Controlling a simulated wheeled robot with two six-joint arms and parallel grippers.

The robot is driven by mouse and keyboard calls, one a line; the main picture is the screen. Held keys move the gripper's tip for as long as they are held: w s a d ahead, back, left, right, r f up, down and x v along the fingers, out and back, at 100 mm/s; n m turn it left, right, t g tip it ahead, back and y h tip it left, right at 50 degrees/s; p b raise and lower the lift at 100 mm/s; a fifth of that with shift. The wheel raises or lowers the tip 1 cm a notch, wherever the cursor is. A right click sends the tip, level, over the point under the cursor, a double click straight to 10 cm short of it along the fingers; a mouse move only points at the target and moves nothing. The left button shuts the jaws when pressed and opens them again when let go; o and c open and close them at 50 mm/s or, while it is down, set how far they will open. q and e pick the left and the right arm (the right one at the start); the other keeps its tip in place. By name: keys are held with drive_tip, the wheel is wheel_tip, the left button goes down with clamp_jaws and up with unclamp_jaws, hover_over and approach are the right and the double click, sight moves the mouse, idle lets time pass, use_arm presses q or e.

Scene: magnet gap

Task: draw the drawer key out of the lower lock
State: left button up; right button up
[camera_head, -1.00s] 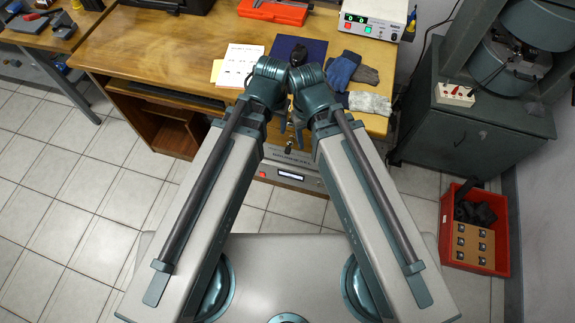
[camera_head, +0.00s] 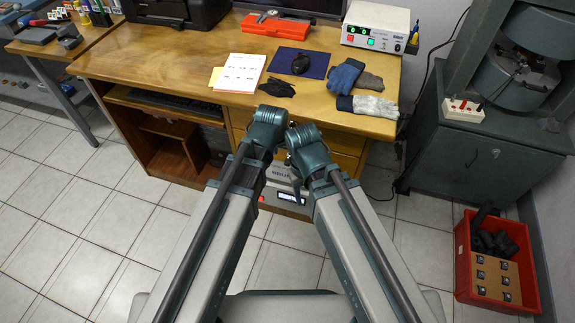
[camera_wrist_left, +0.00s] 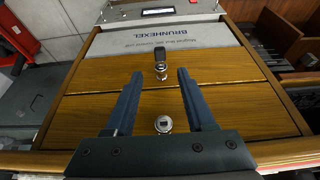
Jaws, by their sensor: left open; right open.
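In the left wrist view, the drawer key (camera_wrist_left: 161,67) stands in the round silver lock near the low cabinet unit, with its dark bow showing. A second silver lock (camera_wrist_left: 163,124), with no key seen in it, lies nearer my palm. My left gripper (camera_wrist_left: 160,77) is open, its two blue-grey fingers apart, with the key between the tips in the picture; I see no contact, and the depth gap is unclear. In the head view the wooden drawers (camera_head: 348,140) are partly covered by my arms. My right gripper (camera_head: 297,182) is mostly hidden under its wrist, close beside the left arm.
A red bin (camera_head: 497,290) is at right; floor at left is clear.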

sight(287, 162)
use_arm(q)
drive_tip(key=b+x, duration=0.9)
drive_tip(key=x, duration=0.1)
drive_tip(key=shift+r, duration=0.1)
clamp_jaws()
idle(0.4)
